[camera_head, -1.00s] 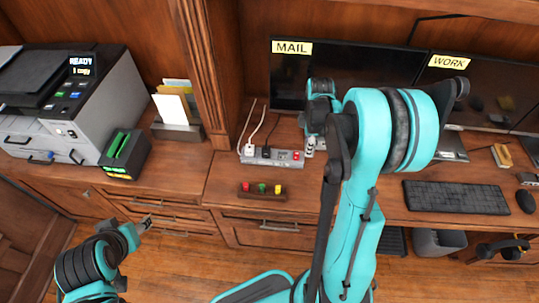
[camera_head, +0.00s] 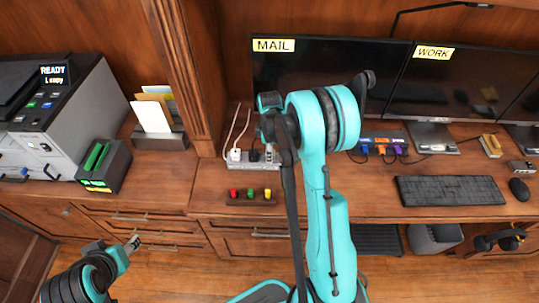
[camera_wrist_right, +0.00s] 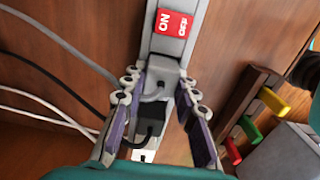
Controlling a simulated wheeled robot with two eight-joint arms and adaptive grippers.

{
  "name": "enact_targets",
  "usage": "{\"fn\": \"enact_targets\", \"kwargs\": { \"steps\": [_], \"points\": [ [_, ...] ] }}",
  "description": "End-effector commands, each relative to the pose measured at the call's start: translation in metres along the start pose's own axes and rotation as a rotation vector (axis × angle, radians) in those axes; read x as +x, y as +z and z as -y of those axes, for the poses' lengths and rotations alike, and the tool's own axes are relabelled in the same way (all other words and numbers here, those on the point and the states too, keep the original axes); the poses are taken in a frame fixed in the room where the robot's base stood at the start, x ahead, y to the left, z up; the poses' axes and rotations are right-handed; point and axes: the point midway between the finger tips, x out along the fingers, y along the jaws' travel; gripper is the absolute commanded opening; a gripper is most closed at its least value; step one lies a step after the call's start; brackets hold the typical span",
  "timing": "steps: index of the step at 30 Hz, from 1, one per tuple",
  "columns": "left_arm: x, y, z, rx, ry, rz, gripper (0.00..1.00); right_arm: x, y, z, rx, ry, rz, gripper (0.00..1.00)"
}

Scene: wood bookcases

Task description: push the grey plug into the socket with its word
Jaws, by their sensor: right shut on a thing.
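My right gripper (camera_wrist_right: 158,86) is over the grey power strip (camera_wrist_right: 168,46) in the right wrist view. Its fingers are shut on the grey plug (camera_wrist_right: 154,87), whose grey cable runs off to the upper left. The plug is at the strip, just before a black plug (camera_wrist_right: 150,124); I cannot tell how deep it sits. No socket word is readable. In the head view the right gripper (camera_head: 269,147) is at the power strip (camera_head: 240,166), right of the black plug, and partly hides it. My left gripper (camera_head: 132,244) is low on the left, away from the strip; its jaws are too small to judge.
A red ON/OFF switch (camera_wrist_right: 173,22) is on the strip. A rack with red, green and yellow pieces (camera_head: 249,200) stands in front. Another strip with coloured plugs (camera_head: 381,140) is to the right. Monitors labelled MAIL (camera_head: 274,45) and WORK (camera_head: 434,53) stand behind.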

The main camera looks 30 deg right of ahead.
Motion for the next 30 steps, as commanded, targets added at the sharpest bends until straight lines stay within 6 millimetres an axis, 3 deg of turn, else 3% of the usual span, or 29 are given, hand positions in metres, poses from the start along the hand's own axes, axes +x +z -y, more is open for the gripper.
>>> {"fn": "enact_targets", "kwargs": {
  "steps": [8, 9, 11, 12, 23, 30],
  "points": [
    [0.002, 0.001, 0.0, 0.0, 0.0, 0.0, 0.49, 0.002, 0.0, 0.0, 0.0, 0.0, 0.0, 0.0],
    [0.002, 0.002, 0.0, 0.0, 0.0, 0.0, 0.49, 0.003, 0.0, 0.0, 0.0, 0.0, 0.0, 0.31],
    [0.002, 0.001, 0.0, 0.0, 0.0, 0.0, 0.49, 0.002, 0.0, 0.0, 0.0, 0.0, 0.0, 0.47],
    [0.001, 0.001, 0.0, 0.0, 0.0, 0.0, 0.49, 0.002, 0.0, 0.0, 0.0, 0.0, 0.0, 0.49],
    [-0.003, -0.002, 0.0, 0.0, 0.0, 0.0, 0.49, -0.004, 0.0, 0.0, 0.0, 0.0, 0.0, 0.49],
    [-0.015, -0.011, 0.0, 0.0, 0.0, 0.0, 0.49, -0.049, 0.0, 0.0, 0.0, 0.0, 0.0, 0.49]
  ]
}}
